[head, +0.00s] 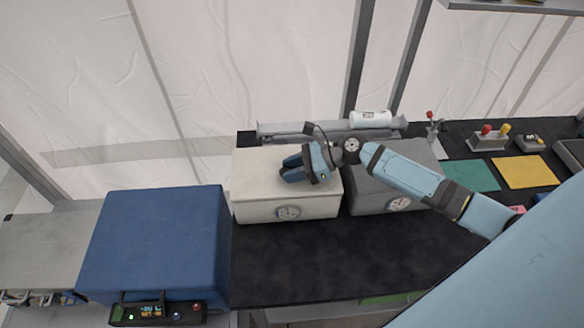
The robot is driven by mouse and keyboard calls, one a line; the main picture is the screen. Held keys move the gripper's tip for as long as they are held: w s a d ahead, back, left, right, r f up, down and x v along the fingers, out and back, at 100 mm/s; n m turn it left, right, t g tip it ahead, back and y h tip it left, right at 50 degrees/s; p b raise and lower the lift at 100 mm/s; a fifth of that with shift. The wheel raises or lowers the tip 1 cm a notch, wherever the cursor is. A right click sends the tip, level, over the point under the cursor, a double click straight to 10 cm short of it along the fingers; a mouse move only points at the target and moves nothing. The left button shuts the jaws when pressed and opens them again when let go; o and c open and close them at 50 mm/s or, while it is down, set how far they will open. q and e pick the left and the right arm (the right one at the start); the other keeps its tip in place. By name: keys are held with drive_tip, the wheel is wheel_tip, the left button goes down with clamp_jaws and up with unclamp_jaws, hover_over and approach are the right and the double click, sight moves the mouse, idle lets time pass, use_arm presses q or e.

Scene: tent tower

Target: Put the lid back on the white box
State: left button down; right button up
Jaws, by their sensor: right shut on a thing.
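The white box (260,211) stands on the dark worktop, with a round dial on its front. Its pale lid (253,172) lies over the box top, and its front edge looks about in line with the box wall. I cannot tell whether it is fully seated. My right gripper (291,169) reaches in from the right and is shut on the lid near the middle of its top. The gripped part is hidden by the fingers. My left gripper is not in view.
A grey box (372,201) with a dial stands close on the right, under my right arm. A large blue case (155,240) stands at left. A white roll (370,119) lies behind. Green (470,176) and yellow (525,172) mats lie at right. The worktop in front (300,262) is clear.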

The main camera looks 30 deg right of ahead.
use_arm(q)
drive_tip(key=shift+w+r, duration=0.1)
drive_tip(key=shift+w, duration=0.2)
use_arm(e)
drive_tip(key=shift+f, duration=0.2)
drive_tip(key=o, duration=1.1)
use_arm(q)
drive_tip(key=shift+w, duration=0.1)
use_arm(e)
drive_tip(key=shift+s+d, duration=0.15)
drive_tip(key=shift+d, duration=0.15)
drive_tip(key=b+v, duration=0.2)
drive_tip(key=v, duration=1)
drive_tip(key=shift+s+d+b, duration=0.15)
drive_tip(key=shift+b, duration=0.15)
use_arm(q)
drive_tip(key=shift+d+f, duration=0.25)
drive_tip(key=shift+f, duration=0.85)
use_arm(e)
drive_tip(key=shift+s+d+r, duration=0.15)
drive_tip(key=shift+d+r, duration=0.1)
drive_tip(key=shift+d, duration=0.05)
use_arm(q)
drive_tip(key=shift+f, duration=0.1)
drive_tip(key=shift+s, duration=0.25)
use_arm(e)
drive_tip(key=shift+f, duration=0.1)
